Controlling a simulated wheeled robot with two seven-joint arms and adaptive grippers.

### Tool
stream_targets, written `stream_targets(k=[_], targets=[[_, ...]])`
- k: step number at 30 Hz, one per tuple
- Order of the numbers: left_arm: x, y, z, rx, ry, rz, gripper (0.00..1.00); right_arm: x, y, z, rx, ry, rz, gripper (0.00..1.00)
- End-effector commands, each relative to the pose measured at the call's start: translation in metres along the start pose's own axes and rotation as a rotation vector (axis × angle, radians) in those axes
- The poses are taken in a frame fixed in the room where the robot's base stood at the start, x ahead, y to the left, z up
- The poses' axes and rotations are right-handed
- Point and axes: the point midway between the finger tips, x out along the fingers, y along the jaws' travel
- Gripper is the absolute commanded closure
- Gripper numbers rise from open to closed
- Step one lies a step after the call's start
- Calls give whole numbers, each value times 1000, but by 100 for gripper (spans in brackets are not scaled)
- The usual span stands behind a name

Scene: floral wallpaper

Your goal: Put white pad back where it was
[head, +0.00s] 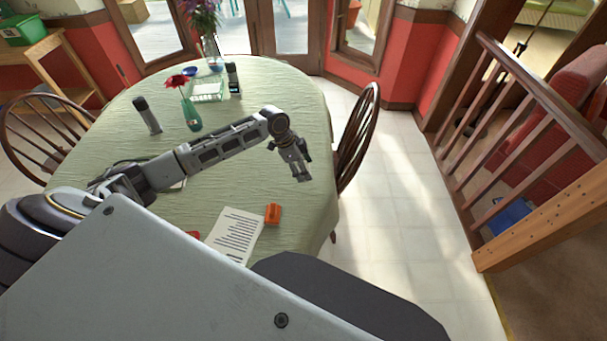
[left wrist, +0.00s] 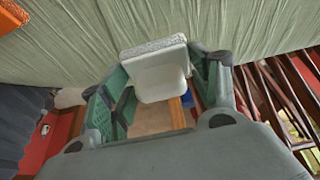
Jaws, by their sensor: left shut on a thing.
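The white pad (left wrist: 160,75) is a thick white block with a rough, pale top edge. It sits between the fingers of my left gripper (left wrist: 163,70), which is shut on it in the left wrist view. In the head view my left gripper (head: 299,172) hangs above the right edge of the round table (head: 240,165), with its fingers pointing down. I cannot make out the pad clearly there. The table has a light green cloth. My right gripper is not in view.
An orange block (head: 273,214) and a printed sheet (head: 235,235) lie on the near right part of the table. A green vase (head: 192,117), a dark upright device (head: 147,115) and a white-green tray (head: 208,91) stand farther back. A chair (head: 358,135) is close on the right.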

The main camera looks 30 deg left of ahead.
Motion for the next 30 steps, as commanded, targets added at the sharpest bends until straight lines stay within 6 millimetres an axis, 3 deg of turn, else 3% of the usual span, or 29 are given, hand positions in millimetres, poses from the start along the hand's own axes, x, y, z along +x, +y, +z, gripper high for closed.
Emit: stream_targets(k=[14, 28, 29, 30], targets=[[33, 1, 14, 0, 0, 1, 60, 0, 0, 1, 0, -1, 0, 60], [37, 0, 15, 0, 0, 0, 60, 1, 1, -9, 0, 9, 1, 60], [37, 0, 15, 0, 0, 0, 37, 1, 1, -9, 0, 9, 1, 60], [37, 0, 15, 0, 0, 0, 32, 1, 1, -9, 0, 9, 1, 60]])
